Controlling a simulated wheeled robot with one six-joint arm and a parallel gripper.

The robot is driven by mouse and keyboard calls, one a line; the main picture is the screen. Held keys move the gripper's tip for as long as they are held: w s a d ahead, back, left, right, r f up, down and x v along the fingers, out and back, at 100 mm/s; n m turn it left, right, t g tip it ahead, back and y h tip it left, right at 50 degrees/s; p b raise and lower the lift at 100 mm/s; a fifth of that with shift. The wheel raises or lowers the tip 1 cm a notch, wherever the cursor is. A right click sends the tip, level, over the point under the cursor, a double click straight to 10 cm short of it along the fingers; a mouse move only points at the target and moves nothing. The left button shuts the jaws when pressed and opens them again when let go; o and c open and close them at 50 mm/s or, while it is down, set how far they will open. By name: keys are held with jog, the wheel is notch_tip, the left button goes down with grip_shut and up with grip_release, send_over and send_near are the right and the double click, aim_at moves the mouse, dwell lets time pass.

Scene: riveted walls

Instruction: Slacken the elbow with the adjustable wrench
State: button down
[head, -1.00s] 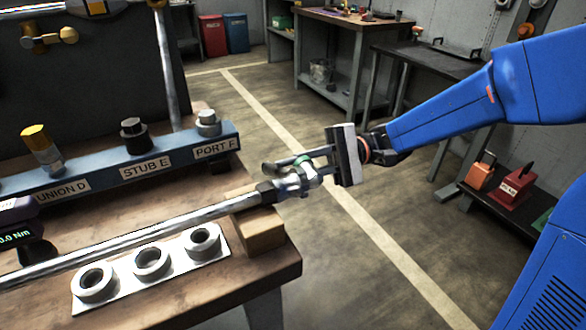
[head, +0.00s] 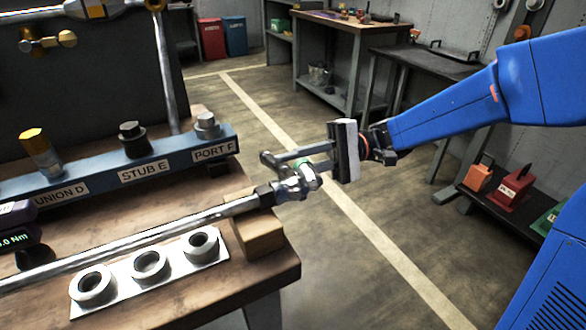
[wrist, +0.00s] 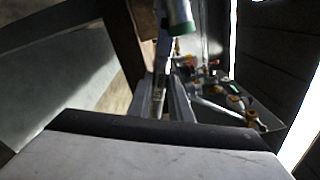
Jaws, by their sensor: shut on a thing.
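The metal elbow (head: 291,188) sits at the right end of the long pipe (head: 150,238), just past the wooden block. A green band marks its end, and the elbow also shows at the top of the wrist view (wrist: 178,12). My gripper (head: 305,157) is shut on the adjustable wrench (head: 268,161), beside and above the elbow. The wrench handle shows between the two fingers in the wrist view (wrist: 159,98). The wrench head overlaps the elbow in the head view; its exact seating on the fitting is unclear.
A wooden block (head: 258,236) supports the pipe near the bench's right edge. A white plate with several rings (head: 149,265) lies in front. A blue rail (head: 100,178) with labelled fittings stands behind. Open floor (head: 350,265) lies to the right.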

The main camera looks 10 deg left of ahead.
jog(key=shift+w+r+n, duration=0.1)
jog(key=shift+r+n, duration=0.25)
jog(key=shift+n, duration=0.05)
jog(key=shift+r, duration=0.1)
jog(key=shift+w+a+r+n, duration=0.1)
jog(key=shift+w+r+n, duration=0.05)
jog(key=shift+r+n, duration=0.4)
jog(key=shift+w+a+r+n, duration=0.1)
jog(key=shift+r+n, duration=0.45)
jog(key=shift+r, duration=0.1)
jog(key=shift+r+n, duration=1.05)
jog(key=shift+n, duration=0.15)
